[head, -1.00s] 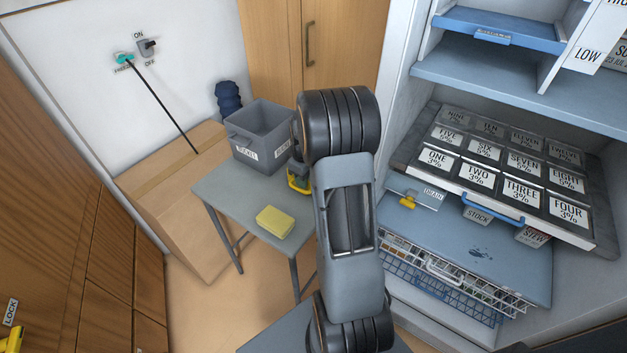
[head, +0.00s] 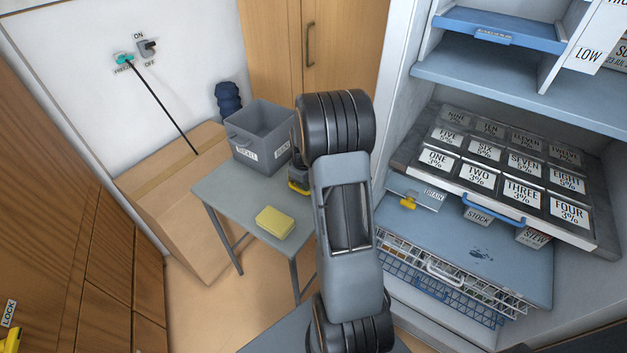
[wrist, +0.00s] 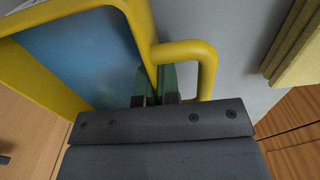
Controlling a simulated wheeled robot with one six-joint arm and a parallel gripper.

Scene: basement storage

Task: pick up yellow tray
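The yellow tray (wrist: 168,51) fills the upper left of the wrist view, with a yellow rim, a blue inner face and a looped yellow handle on its right side. My gripper (wrist: 156,86) is at the rim beside this handle. Its two green fingers stand close together, one on each side of the rim, the right one inside the handle loop. They look shut on the rim; the contact itself is partly hidden. In the head view my arm covers most of this spot; only a dark part with a little yellow shows left of the arm.
A small grey table (head: 228,194) carries a grey bin (head: 262,137) and a yellow block (head: 275,222). Large cardboard boxes (head: 180,215) stand left of it. Shelves with labelled containers (head: 480,180) are at the right. A wooden cabinet (head: 345,45) stands behind.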

